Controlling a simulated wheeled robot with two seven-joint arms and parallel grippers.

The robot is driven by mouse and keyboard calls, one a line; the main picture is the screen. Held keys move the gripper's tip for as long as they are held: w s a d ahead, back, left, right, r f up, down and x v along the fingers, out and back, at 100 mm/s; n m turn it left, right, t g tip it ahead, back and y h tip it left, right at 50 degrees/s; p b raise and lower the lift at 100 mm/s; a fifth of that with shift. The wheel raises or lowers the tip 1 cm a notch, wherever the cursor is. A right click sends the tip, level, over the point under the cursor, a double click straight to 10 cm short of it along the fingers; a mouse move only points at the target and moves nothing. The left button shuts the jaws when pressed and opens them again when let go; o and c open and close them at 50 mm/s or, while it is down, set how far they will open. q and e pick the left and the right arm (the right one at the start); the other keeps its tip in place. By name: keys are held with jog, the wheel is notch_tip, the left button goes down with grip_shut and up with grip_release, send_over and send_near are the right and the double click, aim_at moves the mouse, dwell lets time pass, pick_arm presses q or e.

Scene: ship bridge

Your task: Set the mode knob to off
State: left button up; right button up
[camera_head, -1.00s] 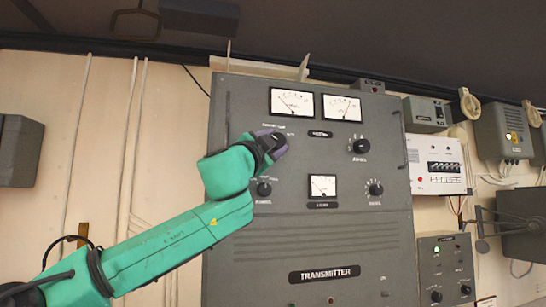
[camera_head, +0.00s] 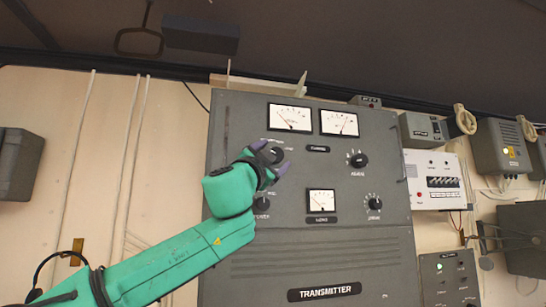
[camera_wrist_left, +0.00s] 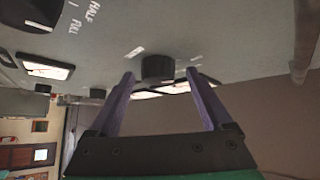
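The grey transmitter panel (camera_head: 300,245) carries several black knobs. The upper-left knob (camera_head: 275,154) has small white marks above it that I cannot read. It appears to be the mode knob, but its label is not legible. My left gripper (camera_head: 267,161) is at this knob, with its purple fingers spread to the knob's upper left and lower right. In the left wrist view a black knob (camera_wrist_left: 158,68) sits between the open fingertips (camera_wrist_left: 162,77), with a gap on each side. The knob's pointer cannot be made out. My right gripper is out of view.
A lower-left knob (camera_head: 262,203) is partly hidden by my left gripper. Two meters (camera_head: 289,117) sit above and a smaller meter (camera_head: 321,200) below. Right-side knobs (camera_head: 359,160) are clear of the arm. A white switch box (camera_head: 434,180) hangs to the right.

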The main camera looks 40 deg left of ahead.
pick_arm(q)
jog(key=shift+f, duration=0.1)
jog(key=b+v, duration=0.7)
jog(key=v, duration=0.7)
jog(key=shift+s, duration=0.2)
jog(key=shift+d, duration=0.1)
